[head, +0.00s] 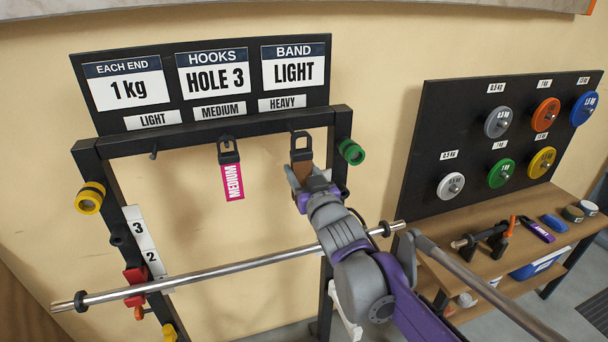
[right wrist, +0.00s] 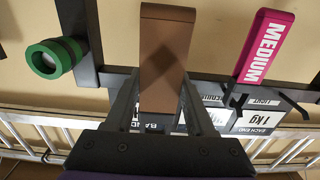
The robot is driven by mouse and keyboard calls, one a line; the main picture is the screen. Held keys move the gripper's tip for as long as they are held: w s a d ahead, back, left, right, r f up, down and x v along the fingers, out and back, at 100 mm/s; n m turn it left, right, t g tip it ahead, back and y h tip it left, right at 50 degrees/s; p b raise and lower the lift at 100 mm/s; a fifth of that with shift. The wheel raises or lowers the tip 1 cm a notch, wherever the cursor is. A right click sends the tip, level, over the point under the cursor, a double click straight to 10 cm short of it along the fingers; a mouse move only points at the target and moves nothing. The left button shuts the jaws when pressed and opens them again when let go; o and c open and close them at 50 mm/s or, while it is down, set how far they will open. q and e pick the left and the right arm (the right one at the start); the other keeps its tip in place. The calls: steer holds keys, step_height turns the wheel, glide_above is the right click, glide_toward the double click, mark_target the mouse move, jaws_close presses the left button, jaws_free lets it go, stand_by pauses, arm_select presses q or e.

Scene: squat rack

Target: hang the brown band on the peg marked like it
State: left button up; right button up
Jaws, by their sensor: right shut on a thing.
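The brown band (head: 302,150) hangs below a black hanger (head: 301,138) at the rack's right peg, under the label HEAVY (head: 282,103). I cannot tell whether the hanger is around the peg or just in front of it. My right gripper (head: 302,182) is shut on the band's lower part. In the right wrist view its fingers (right wrist: 160,92) flank the brown band (right wrist: 168,40); no lettering shows on it. The pink MEDIUM band (head: 233,181) hangs from the middle peg. The left peg (head: 154,152), under LIGHT (head: 153,120), is bare. My left gripper is not in view.
A barbell bar (head: 230,266) crosses the rack below the bands, behind my right arm. A green collar (head: 351,152) sits close right of the brown band. A yellow collar (head: 90,198) is on the left post. A plate board (head: 435,120) and shelf (head: 520,245) stand at right.

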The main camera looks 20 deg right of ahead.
mark_target(295, 161)
steer(key=w+f, duration=0.1)
steer(key=w, duration=0.5)
steer(key=shift+w+f, duration=0.15)
steer(key=shift+w, duration=0.05)
stand_by(0.4)
steer(key=shift+a, duration=0.1)
stand_by(0.5)
steer(key=o, duration=1.3)
steer(key=shift+o, duration=0.2)
